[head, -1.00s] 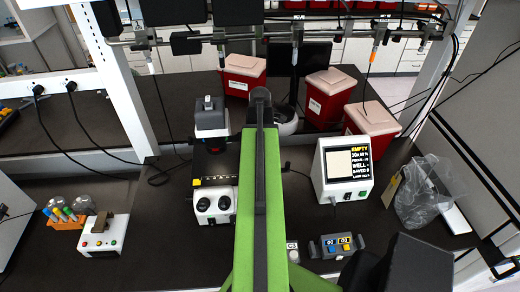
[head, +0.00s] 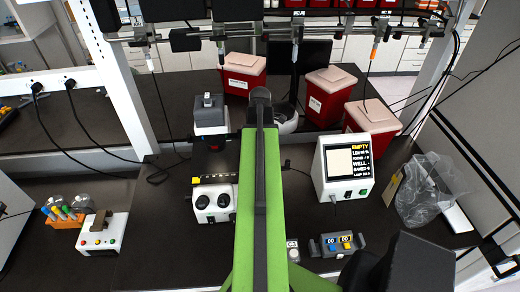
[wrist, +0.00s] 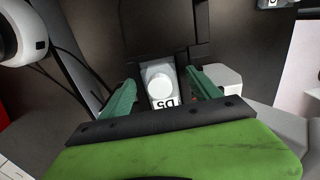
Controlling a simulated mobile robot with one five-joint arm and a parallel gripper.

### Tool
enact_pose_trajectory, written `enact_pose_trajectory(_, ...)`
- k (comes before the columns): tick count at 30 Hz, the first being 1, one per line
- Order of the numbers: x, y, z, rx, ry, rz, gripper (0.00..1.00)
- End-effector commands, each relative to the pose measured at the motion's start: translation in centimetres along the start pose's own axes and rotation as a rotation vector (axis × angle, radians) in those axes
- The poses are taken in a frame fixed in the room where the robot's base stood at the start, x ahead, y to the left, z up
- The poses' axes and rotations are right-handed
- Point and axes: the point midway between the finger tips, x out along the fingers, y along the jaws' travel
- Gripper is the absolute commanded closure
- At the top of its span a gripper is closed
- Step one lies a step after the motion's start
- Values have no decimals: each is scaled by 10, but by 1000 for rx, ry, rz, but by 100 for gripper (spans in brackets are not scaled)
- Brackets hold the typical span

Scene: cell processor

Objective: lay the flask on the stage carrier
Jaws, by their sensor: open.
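In the head view my green arm hides the gripper. A microscope (head: 211,115) stands left of my arm, with a yellow-and-black strip (head: 215,179) across its stage area above the white eyepiece body (head: 213,202). I cannot make out the stage carrier clearly.
A white display unit reading EMPTY (head: 344,170) and a grey control box (head: 337,244) stand right of my arm. Red bins (head: 243,76) stand behind. A clear bag (head: 428,190) is at the right. A tube rack (head: 66,217) and button box (head: 102,235) are at the left.

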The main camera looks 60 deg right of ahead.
Motion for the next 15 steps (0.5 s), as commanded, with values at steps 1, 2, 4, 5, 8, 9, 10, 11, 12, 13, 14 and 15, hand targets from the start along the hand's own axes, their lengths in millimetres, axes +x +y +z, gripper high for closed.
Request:
enact_pose_trajectory(1, 0, 0, 0, 0, 0, 0, 28)
enact_pose_trajectory(2, 0, 0, 0, 0, 0, 0, 28)
enact_pose_trajectory(4, -2, 0, 0, 0, 0, 0, 28)
enact_pose_trajectory(5, -4, 0, 0, 0, 0, 0, 28)
enact_pose_trajectory(8, -15, 0, 0, 1, 0, 0, 28)
enact_pose_trajectory(9, -21, 0, 0, 1, 0, 0, 28)
enact_pose_trajectory(10, -26, 0, 1, 1, 0, 0, 28)
enact_pose_trajectory(11, -32, 0, 1, 1, 0, 0, 28)
enact_pose_trajectory(12, -39, 0, 1, 1, 0, 0, 28)
enact_pose_trajectory(13, -45, 0, 1, 1, 0, 0, 28)
enact_pose_trajectory(14, -51, 0, 1, 1, 0, 0, 28)
enact_pose_trajectory(15, -58, 0, 1, 1, 0, 0, 28)
